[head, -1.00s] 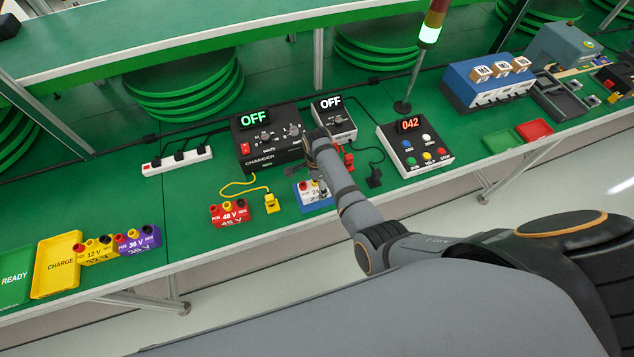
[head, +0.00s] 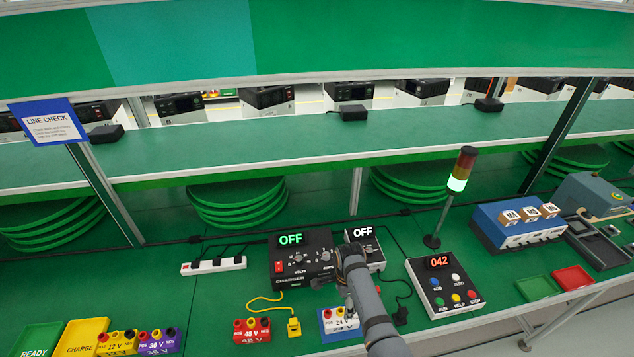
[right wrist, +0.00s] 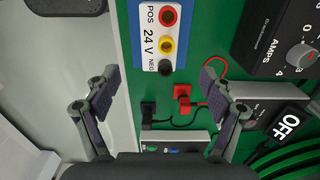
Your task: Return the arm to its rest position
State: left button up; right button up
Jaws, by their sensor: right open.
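My right arm (head: 368,308) reaches in from the bottom of the head view over the bench, beside the charger. Its gripper shows clearly in the right wrist view (right wrist: 160,82), with two fingers spread apart and nothing between them. The white and blue 24 V block (head: 338,321) stands below the charger in the head view, partly covered by my arm. In the right wrist view the 24 V block (right wrist: 160,35) is beyond the fingers, apart from them. My left gripper is not in view.
The black charger (head: 300,257) reads OFF; a smaller OFF unit (head: 373,257) stands beside it. A 48 V block (head: 252,336) and yellow plug (head: 294,327) are to the left. A button panel (head: 442,280) and signal lamp (head: 458,184) are to the right. A red plug (right wrist: 182,92) shows too.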

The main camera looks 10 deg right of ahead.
jog(key=s+d+r+n+t, duration=0.1)
jog(key=s+d+r+n, duration=0.35)
jog(key=s+n, duration=0.2)
jog(key=s+d+r+n+t, duration=0.1)
jog(key=s+d+r+n, duration=0.2)
jog(key=s+d+n, duration=0.3)
jog(key=s+a+r+n+t+h, duration=0.1)
jog(key=s+r+n+t, duration=0.1)
jog(key=s+r+n, duration=0.45)
notch_tip(320, 180, down, 31)
jog(key=s+d+g+b, duration=0.2)
jog(key=b, duration=0.5)
jog(key=s+f+b, duration=0.3)
jog(key=s+f, duration=0.6)
jog(key=f, duration=0.3)
jog(key=s+d+f+m+b, duration=0.1)
jog(key=s+f+b, duration=0.2)
jog(key=s+f, duration=0.7)
notch_tip(320, 180, down, 2)
jog(key=shift+s+d+f+g, duration=0.15)
jog(key=shift+s+d+g, duration=0.15)
jog(key=shift+g, duration=0.1)
